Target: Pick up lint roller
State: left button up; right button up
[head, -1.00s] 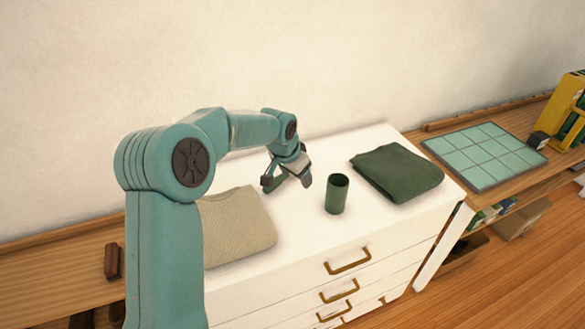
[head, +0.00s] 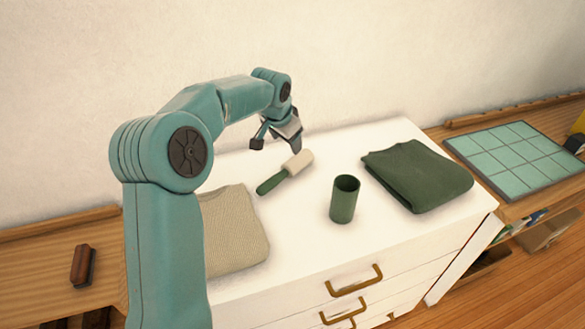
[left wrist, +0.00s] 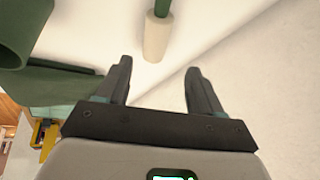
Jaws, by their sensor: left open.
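The lint roller (head: 286,172) lies on the white dresser top, with a green handle toward the lower left and a cream roller head toward the upper right. In the left wrist view the lint roller (left wrist: 156,36) is ahead of the fingers, its cream end nearest and its handle cut off by the top edge. My left gripper (head: 277,146) is open and empty, just behind the roller and apart from it. It also shows in the left wrist view (left wrist: 160,78), with a wide gap between its fingers. My right gripper is not in view.
A green cup (head: 344,200) stands right of the roller. A folded green cloth (head: 416,175) lies farther right and a folded beige knit (head: 233,228) at the left. The wall (head: 400,60) is close behind the dresser (head: 300,235).

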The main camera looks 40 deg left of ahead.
aim_at(294, 161)
pick_arm(q)
jog(key=x, duration=0.3)
jog(key=p+x, duration=0.1)
jog(key=x, duration=0.5)
jog(key=shift+s+d+f+p, duration=0.1)
jog(key=shift+d+f+p, duration=0.05)
jog(key=shift+d+p, duration=0.15)
jog(key=shift+w+f, duration=0.2)
jog(key=shift+f, duration=0.05)
jog(key=x, duration=0.1)
jog(key=p+x, duration=0.1)
jog(key=x, duration=0.1)
jog(key=p+x, duration=0.1)
jog(key=shift+s+a+f, duration=0.2)
jog(key=shift+f, duration=0.05)
jog(key=shift+w+d+f, duration=0.1)
jog(key=shift+w+f, duration=0.05)
jog(key=shift+d, duration=0.15)
jog(key=shift+c, duration=0.3)
jog(key=c, duration=0.8)
jog(key=shift+c, duration=0.5)
jog(key=shift+r, duration=0.65)
notch_tip(294, 161, up, 8)
jog(key=shift+r+b, duration=0.1)
jog(key=shift+b, duration=0.75)
notch_tip(294, 161, up, 11)
jog(key=shift+p, duration=0.4)
